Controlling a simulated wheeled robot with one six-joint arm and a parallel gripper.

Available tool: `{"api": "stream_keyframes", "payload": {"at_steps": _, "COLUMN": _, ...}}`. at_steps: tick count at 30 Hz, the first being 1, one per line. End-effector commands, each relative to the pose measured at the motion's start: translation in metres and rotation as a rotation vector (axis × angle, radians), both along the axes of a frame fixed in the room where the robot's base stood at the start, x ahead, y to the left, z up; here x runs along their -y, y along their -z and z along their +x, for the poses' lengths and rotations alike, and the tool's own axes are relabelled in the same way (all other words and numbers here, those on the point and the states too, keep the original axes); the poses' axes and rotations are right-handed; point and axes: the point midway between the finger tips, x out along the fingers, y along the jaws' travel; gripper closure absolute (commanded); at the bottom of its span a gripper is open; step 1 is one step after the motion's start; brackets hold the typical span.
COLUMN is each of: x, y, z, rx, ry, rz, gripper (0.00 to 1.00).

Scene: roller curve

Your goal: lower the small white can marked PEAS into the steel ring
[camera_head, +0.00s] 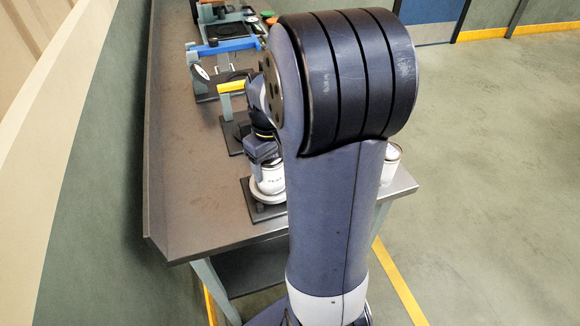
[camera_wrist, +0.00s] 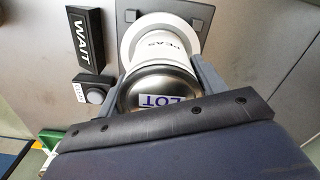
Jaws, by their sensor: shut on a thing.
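The small white can marked PEAS (camera_wrist: 165,48) is held between the two fingers of my gripper (camera_wrist: 167,78). Its metal lid with a LOT label (camera_wrist: 158,95) faces the wrist camera. In the head view the can (camera_head: 271,182) hangs upright or nearly so below my gripper (camera_head: 266,163). The pale steel ring (camera_wrist: 128,38) lies around the can's lower end in the wrist view, and the ring (camera_head: 266,199) shows just under the can in the head view. I cannot tell how deep the can's base is in it.
The ring is on a dark square plate (camera_wrist: 130,14) near the bench's front edge. Another white can (camera_head: 391,160) stands right of my arm. Fixtures (camera_head: 227,47) stand farther back.

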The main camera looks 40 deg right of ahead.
Motion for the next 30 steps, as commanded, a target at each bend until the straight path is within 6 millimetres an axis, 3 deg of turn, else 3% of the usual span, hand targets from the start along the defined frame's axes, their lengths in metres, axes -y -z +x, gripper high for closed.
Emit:
{"api": "stream_keyframes", "payload": {"at_steps": 14, "x": 0.0001, "y": -0.0006, "z": 0.0003, "rx": 0.001, "ry": 0.000, "rz": -0.001, "gripper": 0.70}}
{"api": "stream_keyframes", "payload": {"at_steps": 15, "x": 0.0001, "y": -0.0006, "z": 0.0003, "rx": 0.001, "ry": 0.000, "rz": -0.001, "gripper": 0.31}}
{"api": "stream_keyframes", "payload": {"at_steps": 23, "x": 0.0001, "y": -0.0003, "z": 0.0001, "rx": 0.001, "ry": 0.000, "rz": 0.000, "gripper": 0.10}}
{"api": "stream_keyframes", "payload": {"at_steps": 28, "x": 0.0000, "y": -0.0001, "z": 0.0000, "rx": 0.000, "ry": 0.000, "rz": 0.000, "gripper": 0.09}}
{"api": "stream_keyframes", "payload": {"at_steps": 30, "x": -0.0001, "y": 0.0004, "z": -0.0002, "rx": -0.001, "ry": 0.000, "rz": 0.000, "gripper": 0.03}}
